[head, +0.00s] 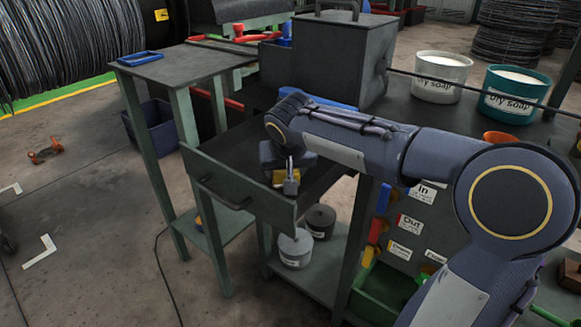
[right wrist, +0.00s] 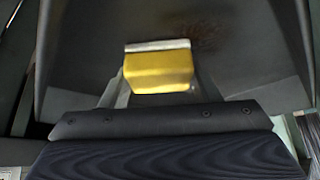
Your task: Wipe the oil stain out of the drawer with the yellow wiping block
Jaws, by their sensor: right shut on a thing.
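The grey-green drawer (head: 222,182) is pulled open below the workbench top. My right gripper (head: 290,181) reaches down into it and is shut on the yellow wiping block (head: 280,177). A faint brownish oil stain (right wrist: 197,36) shows on the floor just beyond the block. In the head view my arm and gripper hide part of the drawer's inside. My left gripper is not in view.
A dark box-shaped cabinet (head: 330,58) stands on the bench behind the drawer. Two soap tubs, one white (head: 441,78) and one teal (head: 510,95), stand at the right. A small side table (head: 178,68) with a blue tray (head: 140,58) is at the left.

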